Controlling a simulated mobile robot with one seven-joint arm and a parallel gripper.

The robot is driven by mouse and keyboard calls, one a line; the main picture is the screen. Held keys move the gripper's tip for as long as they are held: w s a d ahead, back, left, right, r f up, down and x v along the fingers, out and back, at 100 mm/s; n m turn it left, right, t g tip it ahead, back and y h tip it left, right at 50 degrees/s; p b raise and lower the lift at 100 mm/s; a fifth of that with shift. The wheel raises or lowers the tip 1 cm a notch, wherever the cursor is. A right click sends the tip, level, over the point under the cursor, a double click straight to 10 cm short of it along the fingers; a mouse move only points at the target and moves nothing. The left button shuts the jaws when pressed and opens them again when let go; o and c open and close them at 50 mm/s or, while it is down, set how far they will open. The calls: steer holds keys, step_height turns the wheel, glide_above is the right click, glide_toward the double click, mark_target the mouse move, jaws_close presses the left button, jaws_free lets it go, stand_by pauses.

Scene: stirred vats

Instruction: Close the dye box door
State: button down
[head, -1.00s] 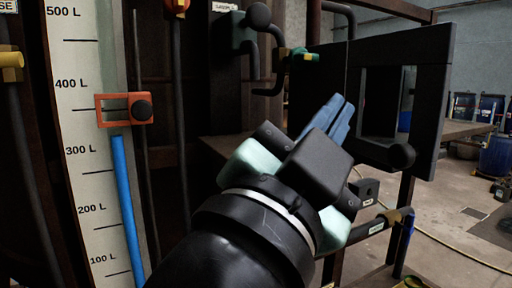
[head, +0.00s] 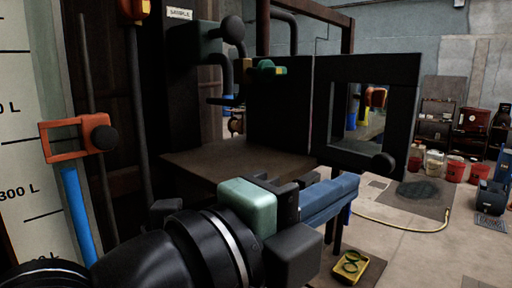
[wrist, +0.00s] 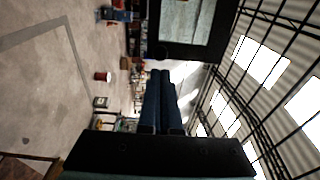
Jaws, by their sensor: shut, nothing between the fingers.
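The dye box door (head: 405,112) is a black frame with a window and a round black knob (head: 383,162) at its lower right. It stands open in the head view, to the right of a dark panel (head: 280,115). My gripper (head: 352,186) has its blue fingers shut and empty. They point right, and in the picture lie just below the door and knob; I cannot tell the depth gap. In the wrist view the shut fingers (wrist: 160,76) point up the picture, below a black framed window, probably the door (wrist: 174,53).
A yellow tray (head: 352,268) is low, below my gripper.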

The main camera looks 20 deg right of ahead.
mark_target(383, 168)
steer(key=p+x, duration=0.3)
steer(key=x, duration=0.3)
steer(key=shift+s+r, duration=0.1)
steer(key=shift+w+d, duration=0.2)
steer(key=shift+d, duration=0.25)
